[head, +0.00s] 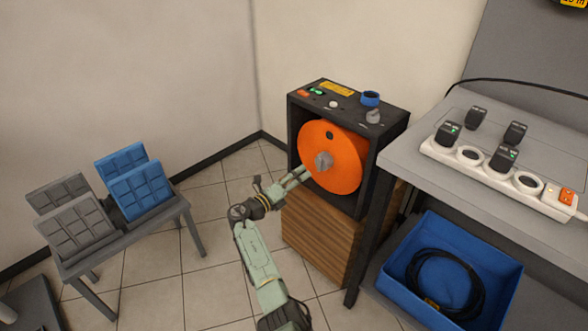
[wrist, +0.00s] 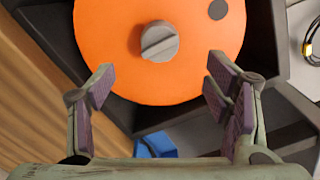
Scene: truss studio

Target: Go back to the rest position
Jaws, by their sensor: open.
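My gripper (head: 297,175) is stretched out toward an orange disc (head: 338,150) set in the front of a black cabinet (head: 300,112). In the wrist view my gripper (wrist: 158,80) is open, with its two fingers wide apart and nothing between them. The orange disc also shows in the wrist view (wrist: 110,50), with a grey knob (wrist: 159,42) at its centre just ahead of the fingertips. The fingers look apart from the knob; whether one touches the disc I cannot tell.
The cabinet stands on a wooden block (head: 315,235). To the right a grey bench (head: 430,175) bears a white power strip (head: 450,160) with black plugs; a blue bin (head: 405,280) with coiled cable sits below. A small table (head: 185,215) with blue and grey panels stands left. Tiled floor between is free.

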